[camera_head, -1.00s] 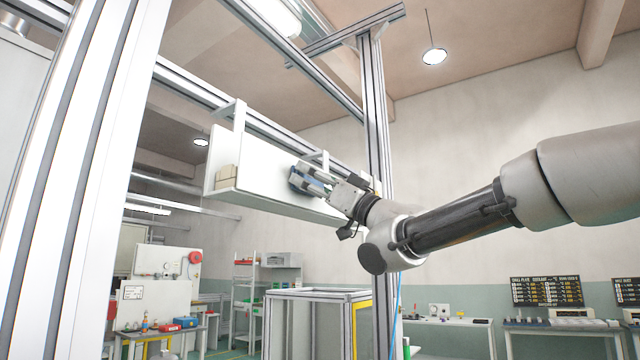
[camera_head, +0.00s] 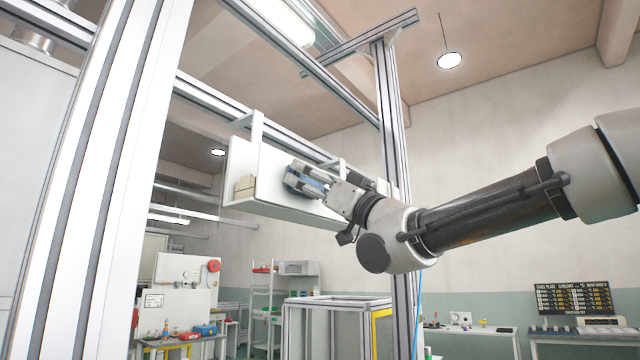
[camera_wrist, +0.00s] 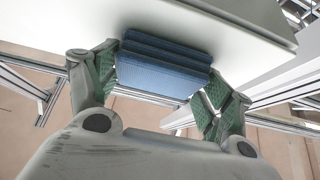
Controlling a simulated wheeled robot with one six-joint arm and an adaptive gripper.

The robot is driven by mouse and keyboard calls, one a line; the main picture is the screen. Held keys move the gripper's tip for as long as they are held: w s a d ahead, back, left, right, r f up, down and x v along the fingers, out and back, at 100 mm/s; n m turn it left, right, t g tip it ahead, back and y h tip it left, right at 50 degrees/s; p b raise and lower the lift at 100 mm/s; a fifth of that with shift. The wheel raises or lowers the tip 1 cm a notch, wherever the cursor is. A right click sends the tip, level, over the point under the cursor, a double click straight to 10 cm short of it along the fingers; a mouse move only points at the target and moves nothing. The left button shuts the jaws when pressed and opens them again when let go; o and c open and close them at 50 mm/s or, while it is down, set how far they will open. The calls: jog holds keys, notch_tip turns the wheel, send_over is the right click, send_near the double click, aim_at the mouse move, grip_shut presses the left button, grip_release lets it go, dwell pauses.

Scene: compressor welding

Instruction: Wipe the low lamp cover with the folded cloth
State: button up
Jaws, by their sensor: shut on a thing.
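The folded blue cloth (camera_wrist: 162,70) is between my gripper's fingers in the wrist view, its layered edge facing the camera. My gripper (camera_head: 306,182) is shut on it, and some blue also shows between the fingers in the head view. The cloth is close against a white panel in the wrist view; I cannot tell whether it touches. That panel belongs to a white shelf-like unit (camera_head: 270,165) hung from the metal frame. A long lit lamp (camera_head: 283,22) is overhead; I cannot tell which surface is the low lamp cover.
A tan block (camera_head: 245,187) stands at the unit's left end. Aluminium posts rise at the left (camera_head: 95,180) and behind my wrist (camera_head: 393,110). A round lamp (camera_head: 450,60) hangs farther back. Benches stand low in the background.

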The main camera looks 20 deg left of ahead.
jog(key=shift+s+a, duration=0.3)
jog(key=shift+s, duration=0.3)
jog(key=s+d, duration=0.2)
jog(key=d, duration=0.3)
jog(key=shift+d, duration=0.3)
jog(key=shift+s+d, duration=0.1)
jog(key=shift+s+d, duration=0.3)
jog(key=shift+d, duration=0.35)
jog(key=shift+s+d, duration=0.25)
jog(key=shift+d, duration=0.4)
